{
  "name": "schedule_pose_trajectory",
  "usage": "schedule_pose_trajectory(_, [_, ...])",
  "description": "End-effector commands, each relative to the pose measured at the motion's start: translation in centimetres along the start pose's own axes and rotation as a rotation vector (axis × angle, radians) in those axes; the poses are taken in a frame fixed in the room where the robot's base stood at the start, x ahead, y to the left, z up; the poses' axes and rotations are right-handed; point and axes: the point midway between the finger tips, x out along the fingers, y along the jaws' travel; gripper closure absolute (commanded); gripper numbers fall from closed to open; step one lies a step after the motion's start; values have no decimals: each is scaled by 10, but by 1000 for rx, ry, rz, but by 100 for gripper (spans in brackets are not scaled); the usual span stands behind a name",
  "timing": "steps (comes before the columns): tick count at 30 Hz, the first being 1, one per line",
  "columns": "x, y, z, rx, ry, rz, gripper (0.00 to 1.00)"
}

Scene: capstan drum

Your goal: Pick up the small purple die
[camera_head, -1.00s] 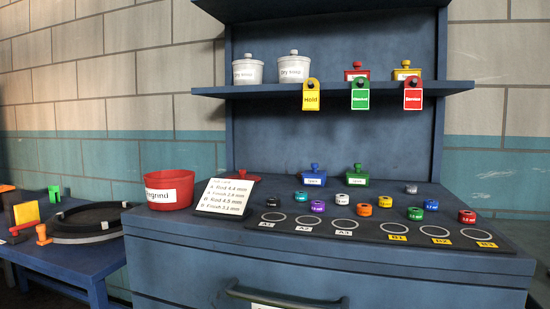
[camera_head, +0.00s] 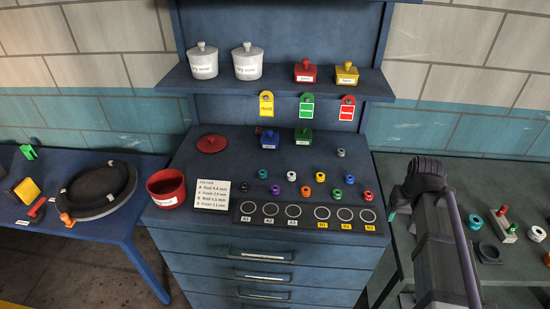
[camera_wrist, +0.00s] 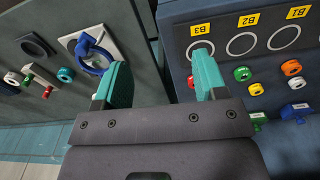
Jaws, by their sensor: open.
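The small purple die (camera_head: 275,189) lies on the cabinet top among other small coloured dies, behind the row of ringed spots. It does not show in the wrist view. My gripper (camera_wrist: 160,66) is open, with its two teal fingers apart and nothing between them. In the wrist view it hangs over the gap between the cabinet's edge and the side table. In the head view my arm stands to the right of the cabinet, well away from the purple die.
A dark strip with ringed spots (camera_head: 308,228) lies along the cabinet's front. A red bowl (camera_head: 166,190) and white card (camera_head: 212,195) stand left of the dies. A shelf (camera_head: 280,84) with pots and hanging tags overhangs behind. The side table (camera_head: 505,262) holds several parts.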

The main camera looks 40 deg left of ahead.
Motion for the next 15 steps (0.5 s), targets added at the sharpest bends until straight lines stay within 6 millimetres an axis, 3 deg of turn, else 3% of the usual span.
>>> schedule_pose_trajectory(1, [-11,-55,-56,-121,-6,-5,35])
schedule_pose_trajectory(2, [-10,-91,-77,-194,-10,-7,35])
schedule_pose_trajectory(3, [-7,-140,-101,-289,-15,-10,35])
schedule_pose_trajectory(6, [-4,-257,-137,-493,-26,-15,35])
schedule_pose_trajectory(9, [-3,-338,-147,-624,-34,-17,35])
schedule_pose_trajectory(12, [-3,-373,-146,-682,-37,-18,35])
schedule_pose_trajectory(15, [-3,-378,-144,-692,-38,-18,35])
